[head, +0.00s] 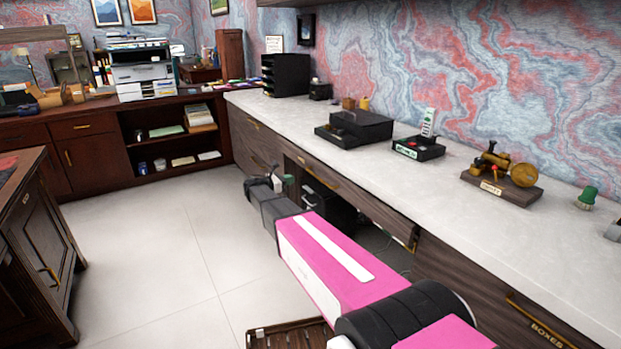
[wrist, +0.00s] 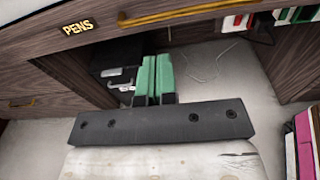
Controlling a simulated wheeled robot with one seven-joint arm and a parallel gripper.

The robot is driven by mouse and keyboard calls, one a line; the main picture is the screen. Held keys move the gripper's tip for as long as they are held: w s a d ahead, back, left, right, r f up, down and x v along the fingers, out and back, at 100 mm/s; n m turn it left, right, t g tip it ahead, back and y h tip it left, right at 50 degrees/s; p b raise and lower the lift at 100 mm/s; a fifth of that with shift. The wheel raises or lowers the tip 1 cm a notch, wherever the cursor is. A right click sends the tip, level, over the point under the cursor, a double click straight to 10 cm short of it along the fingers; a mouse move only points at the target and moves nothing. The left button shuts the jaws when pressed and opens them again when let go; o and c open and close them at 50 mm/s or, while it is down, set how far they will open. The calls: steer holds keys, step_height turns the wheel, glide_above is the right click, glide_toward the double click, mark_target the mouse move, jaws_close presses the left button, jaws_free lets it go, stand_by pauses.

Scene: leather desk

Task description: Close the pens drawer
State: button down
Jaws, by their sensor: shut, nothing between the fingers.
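The pens drawer (head: 350,195) is the wide dark wood front under the white counter, left of centre in the long desk. In the wrist view its front (wrist: 115,25) runs across the top, with a brass PENS label (wrist: 78,28) and a long brass handle (wrist: 185,13). Its front seems to stand a little out from the desk; how far I cannot tell. My gripper (wrist: 155,60) has green fingers, shut and empty, below and in front of the drawer front. In the head view my gripper (head: 289,180) is beside the drawer's left part, apart from the handle.
A black cabinet (wrist: 117,65) stands in the knee space under the drawer. The counter (head: 400,170) carries a black box (head: 362,126), a small tray (head: 418,148) and a brass machine (head: 500,172). A boxes drawer (head: 535,325) is at right. Tiled floor (head: 160,250) is clear at left.

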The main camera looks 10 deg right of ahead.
steer(key=w+a+f+m+t+y, duration=0.3)
steer(key=w+a+f+m+y, duration=0.1)
steer(key=a+f+y, duration=0.8)
steer(key=w+a+r+m+t+y, duration=0.3)
steer(key=a+r+m+t+y, duration=0.35)
steer(key=r+m, duration=0.35)
steer(key=s+d+r+m+t+h, duration=0.1)
steer(key=d+r+m+t+h, duration=0.35)
steer(key=m, duration=0.65)
steer(key=m+g+h, duration=1.4)
steer(key=m+h, duration=0.1)
steer(key=m, duration=1.4)
glide_toward(332, 176)
steer(key=x, duration=0.7)
steer(key=shift+w+d+f, duration=0.1)
steer(key=shift+w+d, duration=0.05)
steer(key=shift+w, duration=0.1)
